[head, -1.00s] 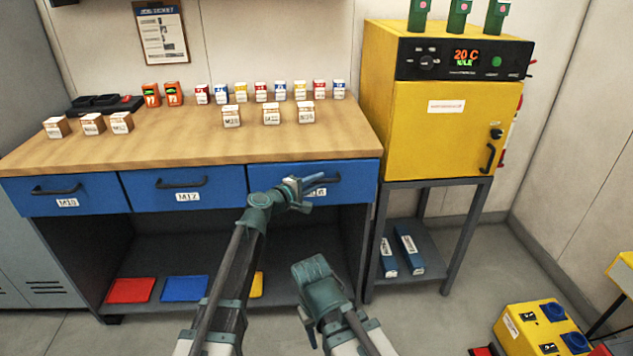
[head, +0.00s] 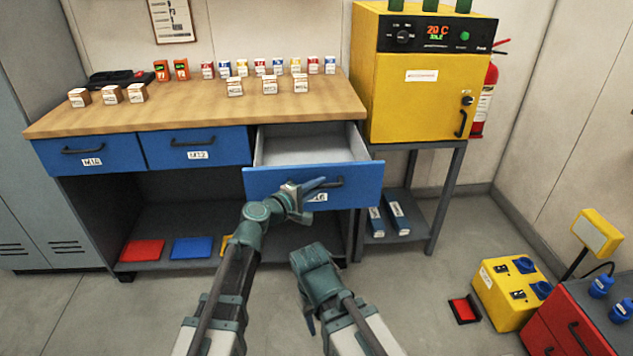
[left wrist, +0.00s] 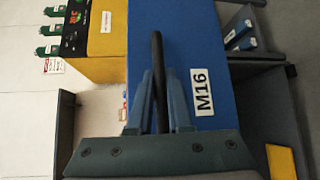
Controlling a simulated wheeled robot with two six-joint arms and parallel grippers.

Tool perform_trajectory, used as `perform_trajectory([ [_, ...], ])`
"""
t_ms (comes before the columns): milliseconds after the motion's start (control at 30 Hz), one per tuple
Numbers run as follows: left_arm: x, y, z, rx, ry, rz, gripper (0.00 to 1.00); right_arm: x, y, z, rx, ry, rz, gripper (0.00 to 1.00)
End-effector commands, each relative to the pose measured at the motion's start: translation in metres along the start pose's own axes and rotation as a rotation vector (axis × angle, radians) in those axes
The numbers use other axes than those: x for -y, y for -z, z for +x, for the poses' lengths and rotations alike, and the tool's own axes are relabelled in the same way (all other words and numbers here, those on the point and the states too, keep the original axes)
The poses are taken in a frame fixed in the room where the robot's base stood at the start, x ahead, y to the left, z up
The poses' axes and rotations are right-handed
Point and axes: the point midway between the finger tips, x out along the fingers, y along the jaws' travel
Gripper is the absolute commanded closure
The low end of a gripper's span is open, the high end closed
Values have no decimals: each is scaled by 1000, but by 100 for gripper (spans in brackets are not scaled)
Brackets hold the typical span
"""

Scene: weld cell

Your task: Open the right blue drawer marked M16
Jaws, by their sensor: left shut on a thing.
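The right blue drawer (head: 352,186) stands pulled out of the workbench, and its pale inside shows from above. In the head view my left gripper (head: 316,185) is at its dark bar handle (head: 335,183) and partly covers the label. In the left wrist view the label M16 (left wrist: 203,92) reads clearly beside the handle (left wrist: 158,75). The two fingers of the left gripper (left wrist: 161,105) are shut around the handle there. My right gripper (head: 312,275) hangs low in front of the bench, apart from the drawer; its fingers do not show clearly.
Two more blue drawers, M10 (head: 90,150) and M12 (head: 198,146), are closed. Small boxes stand on the wooden bench top (head: 180,112). A yellow oven (head: 420,98) stands right of the bench. A yellow box (head: 505,293) and red cabinet (head: 570,325) stand at lower right.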

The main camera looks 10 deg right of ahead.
Motion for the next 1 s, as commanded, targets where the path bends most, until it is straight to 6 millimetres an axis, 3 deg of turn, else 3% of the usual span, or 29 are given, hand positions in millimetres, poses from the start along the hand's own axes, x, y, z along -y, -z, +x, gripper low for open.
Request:
perform_trajectory([
  [467, 1, -3, -4, -2, -1, -1, 100, 0, 0, 0, 0, 0, 0, 50],
  [500, 1, -3, -4, -2, -1, -1, 79, 0, 0, 0, 0, 0, 0, 50],
  [633, 1, -4, -4, -2, -1, -1, 56, 0, 0, 0, 0, 0, 0, 50],
  [1000, 0, -4, -8, -1, -1, -1, 53, 0, 0, -1, 0, 0, 0, 50],
])
